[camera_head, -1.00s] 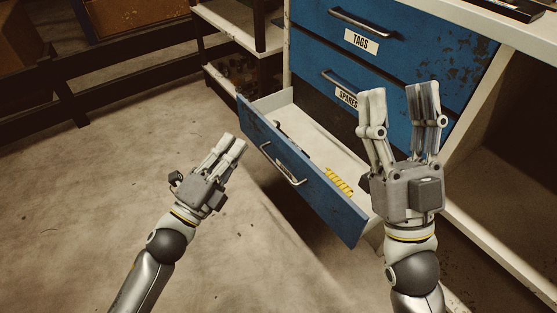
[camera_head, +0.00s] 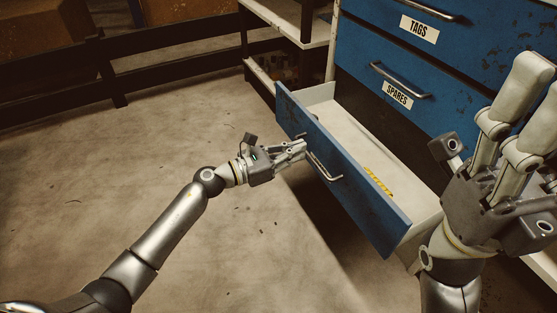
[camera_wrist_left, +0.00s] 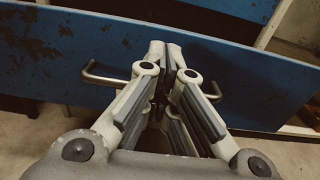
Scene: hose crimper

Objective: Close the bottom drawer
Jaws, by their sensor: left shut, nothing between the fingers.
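The bottom drawer (camera_head: 345,180) stands pulled out, its blue front angled toward the lower left and its pale inside showing. A metal bar handle (camera_head: 322,167) is on its front. My left gripper (camera_head: 303,148) is shut and empty, with its fingertips at the drawer front by the handle. In the left wrist view its fingers (camera_wrist_left: 166,52) point at the blue front (camera_wrist_left: 60,55), and the handle (camera_wrist_left: 100,77) shows on both sides of them. I cannot tell if they touch. My right gripper (camera_head: 540,105) is open and raised at the right, in front of the cabinet.
The upper drawers labelled TAGS (camera_head: 419,29) and SPARES (camera_head: 397,95) are shut. A yellow item (camera_head: 378,182) lies in the open drawer. A pale shelf (camera_head: 290,25) and a dark rail (camera_head: 180,55) stand behind. The floor (camera_head: 90,190) at left is clear.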

